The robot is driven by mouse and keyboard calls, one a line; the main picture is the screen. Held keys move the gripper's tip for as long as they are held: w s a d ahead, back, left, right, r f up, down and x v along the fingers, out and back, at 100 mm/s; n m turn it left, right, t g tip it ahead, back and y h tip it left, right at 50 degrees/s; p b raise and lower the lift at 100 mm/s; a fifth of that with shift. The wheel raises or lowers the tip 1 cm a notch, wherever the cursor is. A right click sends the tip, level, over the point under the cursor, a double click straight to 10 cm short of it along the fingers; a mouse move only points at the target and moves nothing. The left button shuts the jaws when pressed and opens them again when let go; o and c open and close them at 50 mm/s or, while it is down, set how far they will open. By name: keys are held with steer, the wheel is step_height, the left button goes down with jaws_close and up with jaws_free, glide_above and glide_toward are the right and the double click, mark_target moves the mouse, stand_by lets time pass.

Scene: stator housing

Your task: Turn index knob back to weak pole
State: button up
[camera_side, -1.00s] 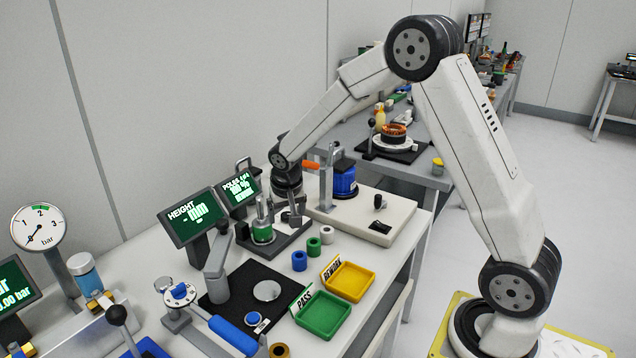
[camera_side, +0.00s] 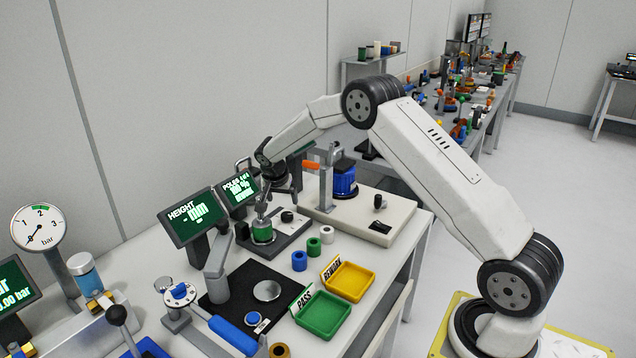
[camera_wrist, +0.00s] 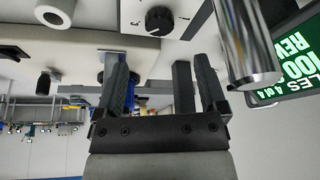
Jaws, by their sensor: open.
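In the wrist view the index knob (camera_wrist: 159,19) is a round black knob with a white mark, on a pale plate with numbers. In the side view a small dark knob (camera_side: 287,216) on the dark fixture (camera_side: 285,236) appears to be the same one. My gripper (camera_wrist: 158,75) is open and empty, its fingers apart and its tips short of the knob in the picture. In the side view my gripper (camera_side: 278,192) hangs above the fixture, partly hidden by the wrist. The pole display (camera_wrist: 290,50) reads 4 of 4 and 100, its words cut off.
A steel post (camera_wrist: 245,45) stands close to the right finger. A green part (camera_side: 262,232) sits in the fixture's left end. The white press base (camera_side: 400,222) with a blue part (camera_side: 344,180) is behind it. Coloured rings and the yellow tray (camera_side: 349,281) lie in front.

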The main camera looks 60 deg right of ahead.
mark_target(287, 214)
steer(key=shift+x, duration=3.9)
jaws_close()
steer(key=shift+s+n, duration=0.1)
steer(key=shift+n, duration=0.5)
steer(key=shift+d+n+t+y, duration=0.1)
steer(key=shift+n+t+y, duration=0.3)
steer(key=shift+n, duration=0.7)
steer(key=shift+n+t+y, duration=0.2)
steer(key=shift+n+t, duration=0.3)
steer(key=shift+n, duration=0.9)
